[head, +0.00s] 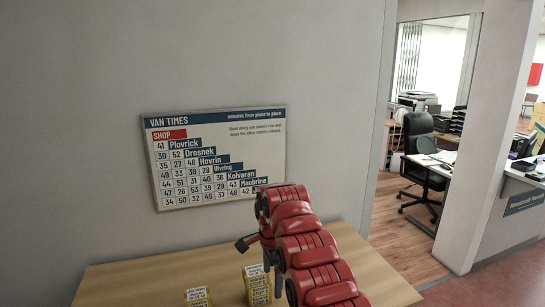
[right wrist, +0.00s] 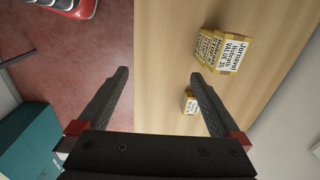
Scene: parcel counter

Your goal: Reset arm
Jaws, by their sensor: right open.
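My right arm reaches up over the wooden counter in the head view, with its dark right gripper (head: 262,250) partly hidden behind the red arm links. In the right wrist view the two dark fingers of the right gripper (right wrist: 160,95) are spread wide apart, with nothing between them. A yellow-edged parcel with a white label (right wrist: 225,52) lies on the counter beyond the right-hand finger. A smaller labelled parcel (right wrist: 190,104) lies close beside that finger, apparently below it. My left gripper is in neither view.
The wooden counter (head: 130,285) stands against a grey wall with a "VAN TIMES" board (head: 220,155). Two labelled parcels, one left (head: 198,297) and one right (head: 257,285), stand at its front. A doorway at right shows an office chair (head: 420,150). Red floor shows beside the counter.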

